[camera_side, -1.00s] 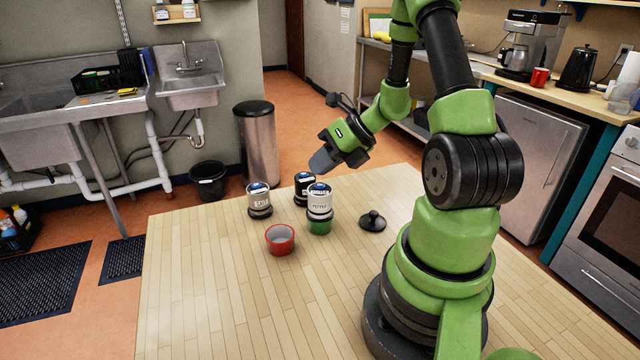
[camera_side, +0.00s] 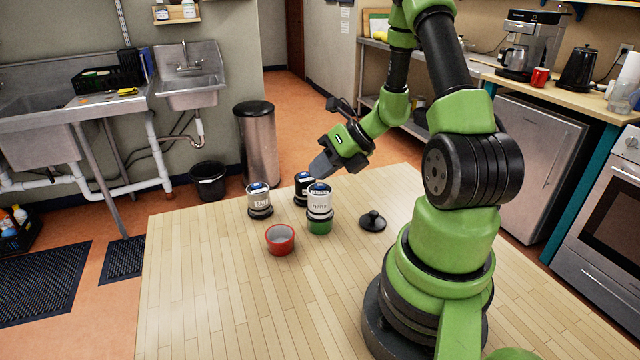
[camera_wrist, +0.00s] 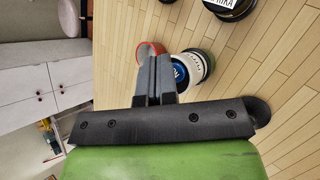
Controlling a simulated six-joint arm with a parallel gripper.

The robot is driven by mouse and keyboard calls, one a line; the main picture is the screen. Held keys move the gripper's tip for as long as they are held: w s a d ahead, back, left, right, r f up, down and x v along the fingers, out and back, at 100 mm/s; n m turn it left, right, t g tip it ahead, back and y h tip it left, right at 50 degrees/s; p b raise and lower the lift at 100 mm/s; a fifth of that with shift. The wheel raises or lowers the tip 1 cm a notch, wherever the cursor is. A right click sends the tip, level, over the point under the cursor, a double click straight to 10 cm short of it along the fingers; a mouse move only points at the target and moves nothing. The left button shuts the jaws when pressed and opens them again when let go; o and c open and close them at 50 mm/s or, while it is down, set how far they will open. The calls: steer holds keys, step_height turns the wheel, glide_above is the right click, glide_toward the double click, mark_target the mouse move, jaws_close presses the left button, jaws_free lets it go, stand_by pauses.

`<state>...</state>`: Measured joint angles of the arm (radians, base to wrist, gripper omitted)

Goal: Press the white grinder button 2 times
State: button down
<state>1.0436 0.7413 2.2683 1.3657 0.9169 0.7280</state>
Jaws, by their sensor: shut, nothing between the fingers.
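The white grinder (camera_side: 319,204) has a white body, a dark lower band and a blue button (camera_side: 319,187) on top. It stands upright over a green base on the wooden table. In the wrist view the white grinder (camera_wrist: 200,66) shows its blue button (camera_wrist: 178,73) just right of my fingers, which partly cover it. My gripper (camera_side: 318,171) is shut and empty, tilted down, a little above the grinder tops. In the wrist view my gripper (camera_wrist: 154,60) has its fingers together. I cannot tell the exact gap between the fingertips and the button.
A pale grinder (camera_side: 259,201) stands to the left and a black grinder (camera_side: 302,190) close behind, both blue-topped. The table's front left (camera_side: 200,300) is clear.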

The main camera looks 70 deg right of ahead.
mark_target(321, 184)
steer(key=shift+f, duration=0.35)
steer(key=shift+r, duration=0.85)
step_height(321, 184, up, 6)
stand_by(0.7)
stand_by(0.6)
